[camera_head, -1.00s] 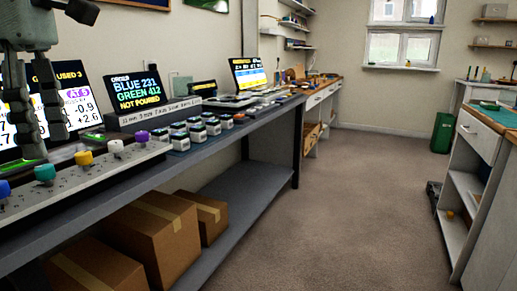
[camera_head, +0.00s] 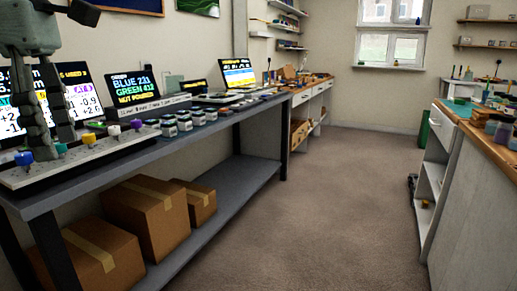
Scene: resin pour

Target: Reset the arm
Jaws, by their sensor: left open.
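My left gripper (camera_head: 52,120) hangs at the upper left of the head view, fingers pointing down and apart, with nothing seen between them. It is in front of the screens and over the left end of the long workbench (camera_head: 62,188). Below it lies a pale strip (camera_head: 95,156) with coloured knobs, among them a blue one (camera_head: 24,158), a yellow one (camera_head: 89,139) and a purple one (camera_head: 136,124). My right gripper is not in view.
A display (camera_head: 134,91) reads BLUE 231, GREEN 412, NOT POURED. Small jars (camera_head: 169,127) stand in rows on the bench. Cardboard boxes (camera_head: 145,215) sit on its lower shelf. A wooden-topped counter (camera_head: 483,140) stands at right. The carpeted floor (camera_head: 310,215) between is clear.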

